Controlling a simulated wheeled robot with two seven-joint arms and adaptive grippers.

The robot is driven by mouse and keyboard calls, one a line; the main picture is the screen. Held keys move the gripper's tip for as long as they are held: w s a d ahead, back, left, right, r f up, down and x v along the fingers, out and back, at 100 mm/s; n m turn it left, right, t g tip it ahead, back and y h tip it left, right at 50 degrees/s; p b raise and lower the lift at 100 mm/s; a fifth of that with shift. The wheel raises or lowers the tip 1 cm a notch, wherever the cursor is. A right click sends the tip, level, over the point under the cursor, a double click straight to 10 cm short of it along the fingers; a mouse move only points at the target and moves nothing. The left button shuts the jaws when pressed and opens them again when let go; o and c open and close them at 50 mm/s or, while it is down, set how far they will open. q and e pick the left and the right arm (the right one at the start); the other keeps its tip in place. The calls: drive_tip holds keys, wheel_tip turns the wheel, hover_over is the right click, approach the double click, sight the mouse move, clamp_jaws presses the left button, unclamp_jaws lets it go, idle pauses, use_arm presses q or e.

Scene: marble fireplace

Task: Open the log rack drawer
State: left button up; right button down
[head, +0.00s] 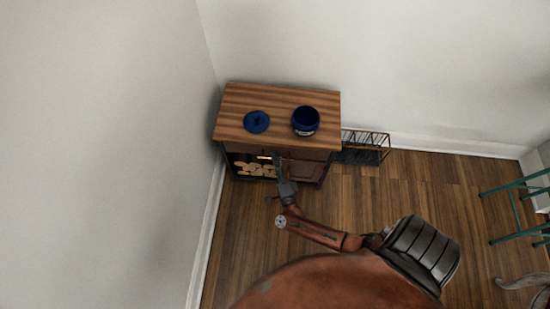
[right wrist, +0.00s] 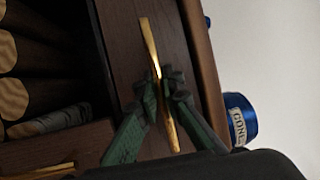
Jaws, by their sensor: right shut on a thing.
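The log rack is a small dark wooden cabinet with a striped brown top (head: 240,101); cut logs (head: 256,169) fill its open bay at the lower left. In the right wrist view its dark drawer front (right wrist: 128,50) carries a long brass handle (right wrist: 150,45). My right gripper (head: 280,158) is at the cabinet front in the head view. In the right wrist view its green fingers (right wrist: 163,88) are shut on the brass handle, one on each side. Whether the drawer stands out from the cabinet is hard to tell. My left gripper is not in view.
A blue jar (head: 306,122) and a blue lid (head: 257,122) sit on the cabinet top. A black wire rack (head: 363,148) stands to its right by the wall. A teal-legged stool (head: 515,205) is at far right. Wooden floor (head: 385,190) in front is clear.

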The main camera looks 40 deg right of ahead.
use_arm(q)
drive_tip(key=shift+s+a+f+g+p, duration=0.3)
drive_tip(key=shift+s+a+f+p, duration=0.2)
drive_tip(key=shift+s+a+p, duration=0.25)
use_arm(e)
drive_tip(key=s+a, duration=1)
drive_tip(key=a, duration=0.2)
drive_tip(key=shift+s, duration=0.15)
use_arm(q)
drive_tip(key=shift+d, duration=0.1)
use_arm(e)
drive_tip(key=shift+f, duration=0.1)
drive_tip(key=c, duration=2.3)
unclamp_jaws()
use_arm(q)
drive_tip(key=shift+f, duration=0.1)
use_arm(e)
drive_tip(key=shift+s, duration=0.1)
